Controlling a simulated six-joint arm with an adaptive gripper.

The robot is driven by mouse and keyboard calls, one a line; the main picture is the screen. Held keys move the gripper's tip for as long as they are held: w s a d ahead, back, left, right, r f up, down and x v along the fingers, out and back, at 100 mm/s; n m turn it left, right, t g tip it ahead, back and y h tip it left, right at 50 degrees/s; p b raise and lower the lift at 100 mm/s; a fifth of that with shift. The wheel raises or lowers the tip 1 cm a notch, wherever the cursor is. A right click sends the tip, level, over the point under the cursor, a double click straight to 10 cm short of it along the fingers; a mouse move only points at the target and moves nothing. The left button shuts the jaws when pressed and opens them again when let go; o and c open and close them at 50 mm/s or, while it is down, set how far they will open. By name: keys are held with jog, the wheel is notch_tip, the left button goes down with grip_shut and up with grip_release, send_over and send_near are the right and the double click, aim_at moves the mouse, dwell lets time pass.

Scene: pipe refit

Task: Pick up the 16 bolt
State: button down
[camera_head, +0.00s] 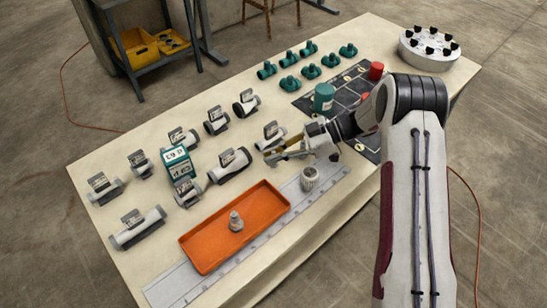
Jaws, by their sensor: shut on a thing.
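My gripper (274,155) is low over the middle of the table, pointing left, next to a labelled grey-and-white fitting (270,136). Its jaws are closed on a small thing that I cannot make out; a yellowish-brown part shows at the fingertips. I cannot tell if this is the 16 bolt. A small grey, stepped piece (236,222) stands upright in the orange tray (192,246). No number 16 can be read.
Several labelled pipe fittings (230,166) cover the table's left and middle. A teal box (177,163) stands among them. Green fittings (311,71), a dark mat (345,90) with a green cylinder (323,98) and red cylinder (376,71), and a round white stand (428,57) lie toward the back.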

aim_at(274, 152)
notch_tip(274, 152, up, 8)
jog(key=shift+r, duration=0.2)
dwell(0.3)
dwell(0.5)
